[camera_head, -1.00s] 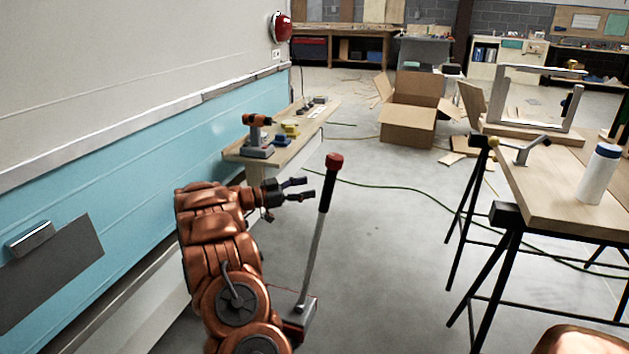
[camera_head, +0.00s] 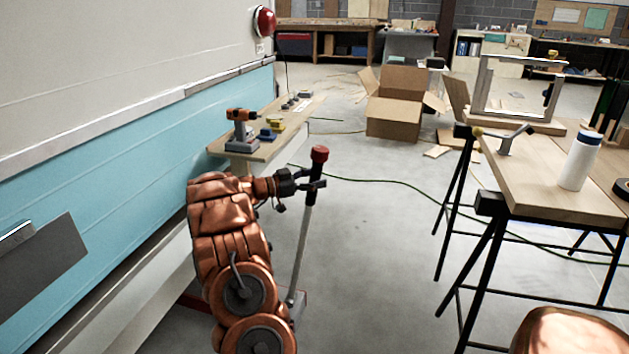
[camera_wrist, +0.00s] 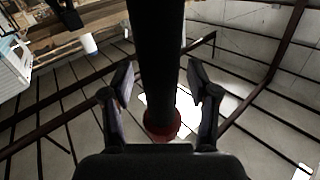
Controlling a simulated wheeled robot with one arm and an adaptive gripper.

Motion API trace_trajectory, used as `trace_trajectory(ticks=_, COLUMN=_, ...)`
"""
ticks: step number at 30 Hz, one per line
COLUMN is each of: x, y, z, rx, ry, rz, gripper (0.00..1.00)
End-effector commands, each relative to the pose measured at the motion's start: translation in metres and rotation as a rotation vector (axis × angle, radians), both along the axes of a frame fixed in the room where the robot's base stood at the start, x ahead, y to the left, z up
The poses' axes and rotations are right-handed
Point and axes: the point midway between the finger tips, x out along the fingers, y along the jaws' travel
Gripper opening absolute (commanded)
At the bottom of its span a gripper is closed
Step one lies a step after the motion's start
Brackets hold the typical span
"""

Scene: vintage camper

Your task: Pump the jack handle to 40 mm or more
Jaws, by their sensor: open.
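The jack handle (camera_head: 303,236) is a grey rod with a black grip and a red knob (camera_head: 319,154) on top. It stands nearly upright, leaning slightly right, from the jack (camera_head: 292,299) on the floor beside the camper, which my arm partly hides. My gripper (camera_head: 318,180) is at the black grip, just below the red knob. In the wrist view the black grip (camera_wrist: 160,60) runs between the two open fingers of my gripper (camera_wrist: 160,80), with gaps showing on both sides. The red knob also shows there (camera_wrist: 162,128).
The camper's blue and cream side (camera_head: 110,170) is close on the left. A shelf (camera_head: 270,135) with a drill (camera_head: 241,128) stands beyond my arm. A workbench on black trestles (camera_head: 540,190) stands right.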

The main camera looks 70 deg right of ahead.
Motion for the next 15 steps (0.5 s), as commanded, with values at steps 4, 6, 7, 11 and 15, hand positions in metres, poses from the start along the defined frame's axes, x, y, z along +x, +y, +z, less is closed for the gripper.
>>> trace_trajectory(ticks=4, x=-0.0009, y=-0.0008, z=0.0002, rx=0.0, ry=0.0, rz=0.0, gripper=0.6)
trace_trajectory(ticks=6, x=-0.0009, y=-0.0007, z=0.0003, rx=0.0, ry=0.0, rz=0.0, gripper=0.6)
trace_trajectory(ticks=7, x=-0.0008, y=-0.0007, z=0.0003, rx=0.0, ry=0.0, rz=0.0, gripper=0.6)
trace_trajectory(ticks=11, x=-0.0008, y=-0.0006, z=0.0003, rx=0.0, ry=0.0, rz=0.0, gripper=0.5)
trace_trajectory(ticks=15, x=-0.0007, y=-0.0006, z=0.0004, rx=-0.001, ry=-0.001, rz=0.0, gripper=0.36)
